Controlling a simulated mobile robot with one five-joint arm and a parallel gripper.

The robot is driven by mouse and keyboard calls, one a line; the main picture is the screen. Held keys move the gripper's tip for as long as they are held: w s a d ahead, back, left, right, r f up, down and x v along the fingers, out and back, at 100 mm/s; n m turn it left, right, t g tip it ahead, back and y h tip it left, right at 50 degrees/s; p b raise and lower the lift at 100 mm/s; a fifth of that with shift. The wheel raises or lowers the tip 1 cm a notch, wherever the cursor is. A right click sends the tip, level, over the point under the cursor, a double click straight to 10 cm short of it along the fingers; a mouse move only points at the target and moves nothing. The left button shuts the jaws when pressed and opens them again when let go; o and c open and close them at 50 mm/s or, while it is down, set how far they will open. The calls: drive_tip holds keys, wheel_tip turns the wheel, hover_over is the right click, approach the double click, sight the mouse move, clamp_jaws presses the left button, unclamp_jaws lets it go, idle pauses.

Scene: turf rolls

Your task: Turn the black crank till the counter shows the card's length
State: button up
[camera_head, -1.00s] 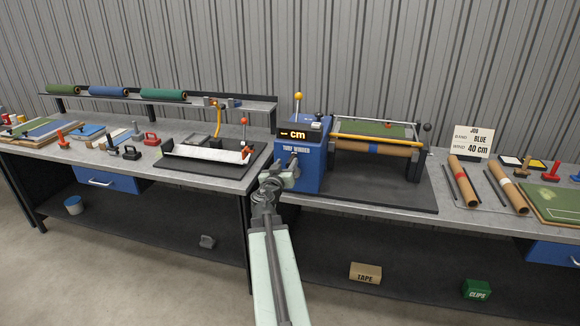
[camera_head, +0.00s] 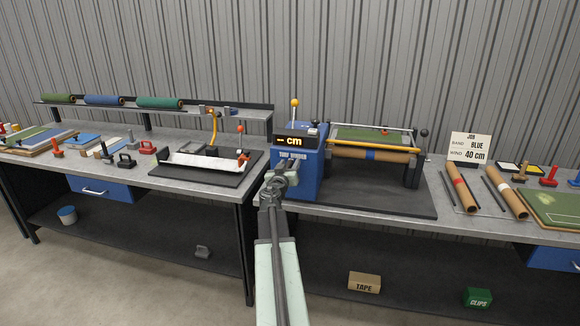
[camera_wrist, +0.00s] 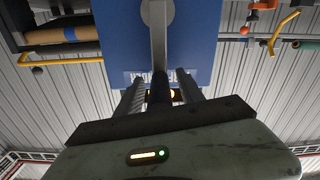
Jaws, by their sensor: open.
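The blue turf winder (camera_head: 310,172) stands on the bench with its counter (camera_head: 294,141) showing dashes and "cm". The job card (camera_head: 470,148) reads band blue, wind 40 cm. A brown tube with a blue band (camera_head: 371,155) lies in the winder. In the wrist view the crank's grey hub and arm (camera_wrist: 157,14) show against the blue housing. Its black handle (camera_wrist: 159,88) lies between my open fingers (camera_wrist: 160,93); I cannot tell whether they touch it.
A yellow-knobbed lever (camera_head: 294,104) rises behind the counter. Brown tubes (camera_head: 461,188) lie to the right. A black tray with a white strip (camera_head: 205,162) lies on the left bench. Turf rolls (camera_head: 104,100) sit on the shelf above.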

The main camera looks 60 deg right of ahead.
clamp_jaws()
idle(1.4)
drive_tip(key=shift+a+f, duration=0.1)
drive_tip(key=shift+a, duration=0.1)
